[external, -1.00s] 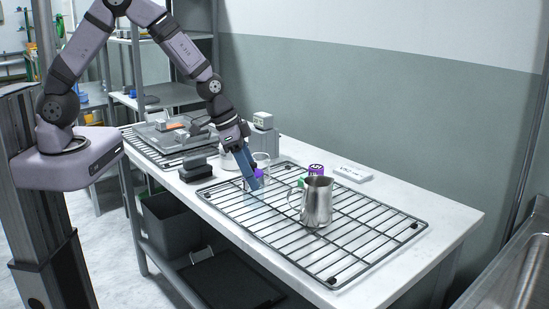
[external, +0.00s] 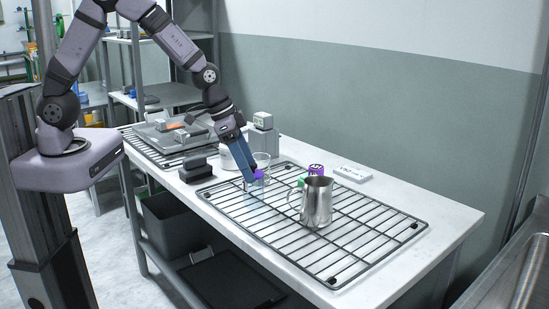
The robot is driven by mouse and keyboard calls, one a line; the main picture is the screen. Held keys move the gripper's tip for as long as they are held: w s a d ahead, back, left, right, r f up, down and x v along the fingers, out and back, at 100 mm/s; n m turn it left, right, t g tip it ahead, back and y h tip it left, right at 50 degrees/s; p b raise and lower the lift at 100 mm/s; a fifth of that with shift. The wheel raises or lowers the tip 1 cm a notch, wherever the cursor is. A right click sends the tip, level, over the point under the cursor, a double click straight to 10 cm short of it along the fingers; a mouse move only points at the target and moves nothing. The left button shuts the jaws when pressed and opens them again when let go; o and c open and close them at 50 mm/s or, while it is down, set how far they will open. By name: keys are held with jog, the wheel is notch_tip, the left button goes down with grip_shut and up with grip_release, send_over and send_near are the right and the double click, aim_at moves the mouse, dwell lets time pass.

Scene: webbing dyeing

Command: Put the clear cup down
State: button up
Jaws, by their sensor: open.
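The clear cup (external: 263,164) stands at the far left end of the black wire rack (external: 340,262), with something purple (external: 259,174) low in it or just behind it; I cannot tell which. My gripper (external: 249,178) has blue fingers and is open, tilted down at the cup's left side. The fingers overlap part of the cup in this view. Whether they touch it is too small to tell.
A steel pitcher (external: 318,203) stands mid-rack, with a purple-labelled jar (external: 316,170) behind it. A white device (external: 352,174) lies near the wall. A dark block (external: 198,171) sits left of the rack. The rack's right and front parts are clear.

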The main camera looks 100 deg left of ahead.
jog(key=b+v, duration=0.2)
jog(key=v, duration=0.7)
jog(key=shift+s+d, duration=0.1)
jog(key=s+d+f+g, duration=0.2)
jog(key=s+d+f, duration=0.2)
jog(key=s, duration=0.5)
jog(key=s+d+f+m+g, duration=0.1)
jog(key=s+d+f+g, duration=0.1)
jog(key=s+d, duration=0.7)
jog(key=shift+s+f+g, duration=0.3)
jog(key=shift+s+f, duration=0.05)
jog(key=shift+f, duration=0.55)
jog(key=shift+a, duration=0.1)
